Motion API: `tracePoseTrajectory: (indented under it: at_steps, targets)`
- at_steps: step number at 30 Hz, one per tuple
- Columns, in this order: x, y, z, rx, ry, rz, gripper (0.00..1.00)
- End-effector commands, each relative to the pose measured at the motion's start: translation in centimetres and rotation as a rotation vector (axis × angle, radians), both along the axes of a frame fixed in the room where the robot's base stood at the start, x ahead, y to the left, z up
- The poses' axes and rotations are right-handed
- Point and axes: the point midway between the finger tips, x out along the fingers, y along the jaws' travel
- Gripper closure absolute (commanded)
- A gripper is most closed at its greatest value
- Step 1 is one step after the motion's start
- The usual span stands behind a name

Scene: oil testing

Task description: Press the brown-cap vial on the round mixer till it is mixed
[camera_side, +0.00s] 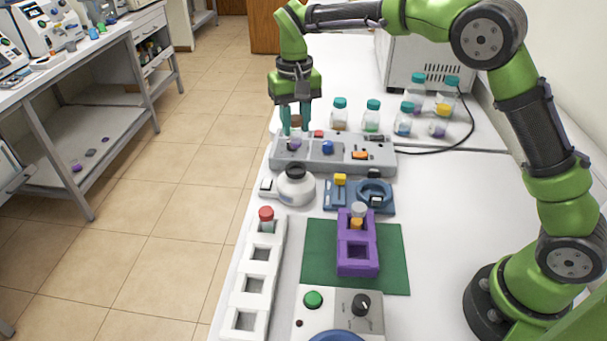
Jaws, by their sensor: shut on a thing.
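My gripper (296,122) points down at the left end of a long grey panel (340,160). Its teal fingers are shut on the brown-cap vial (296,120), whose brown cap shows between them. The vial's lower part is hard to make out; a small purple patch shows just below the fingers, and I cannot tell if it is the vial's content or part of the panel. The round mixer (296,190), a white round body with a black top, stands in front of the panel, apart from my gripper.
Several teal-capped bottles (372,115) stand behind the panel. A blue device (375,195) is right of the mixer. A purple rack (357,262) holds one vial on a green mat (318,240). A white rack (247,287) holds a red-capped vial (266,218). A knobbed box (338,312) stands in front.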

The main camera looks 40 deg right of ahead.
Motion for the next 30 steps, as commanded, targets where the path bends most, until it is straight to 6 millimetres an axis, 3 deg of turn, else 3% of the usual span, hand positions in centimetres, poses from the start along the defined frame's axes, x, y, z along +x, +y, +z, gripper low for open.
tracePoseTrajectory:
  at_steps: [5, 21, 30]
  targets:
    - [-0.2, 0.3, -0.6, 0.003, 0.011, -0.004, 0.98]
    - [-0.2, 0.3, -5.4, 0.004, 0.01, -0.003, 0.98]
    - [-0.2, 0.3, -6.3, 0.004, 0.009, -0.004, 0.98]
